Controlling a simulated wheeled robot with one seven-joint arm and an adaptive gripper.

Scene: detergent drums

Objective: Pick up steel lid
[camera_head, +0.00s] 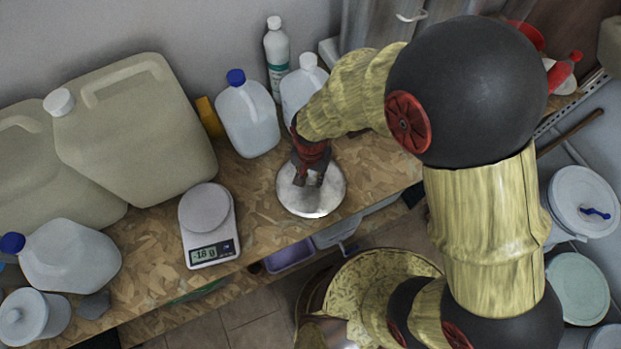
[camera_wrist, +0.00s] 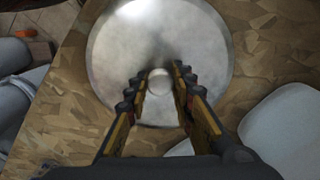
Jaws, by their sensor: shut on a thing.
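The steel lid (camera_head: 325,202) is a round, shiny disc over the wooden workbench (camera_head: 262,228), near its front edge. It fills the upper middle of the wrist view (camera_wrist: 140,38). My gripper (camera_head: 308,178) points down at the lid's middle. In the wrist view its two fingers (camera_wrist: 157,82) stand on either side of the small round knob (camera_wrist: 159,84) and are shut on it. The lid looks level. I cannot tell whether it touches the bench or is slightly above it.
A kitchen scale (camera_head: 207,220) reading about -18 g stands left of the lid. Clear jugs (camera_head: 247,118) and a white-capped bottle (camera_head: 277,58) stand behind. Large beige canisters (camera_head: 135,130) fill the back left. Bare bench lies between scale and lid.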

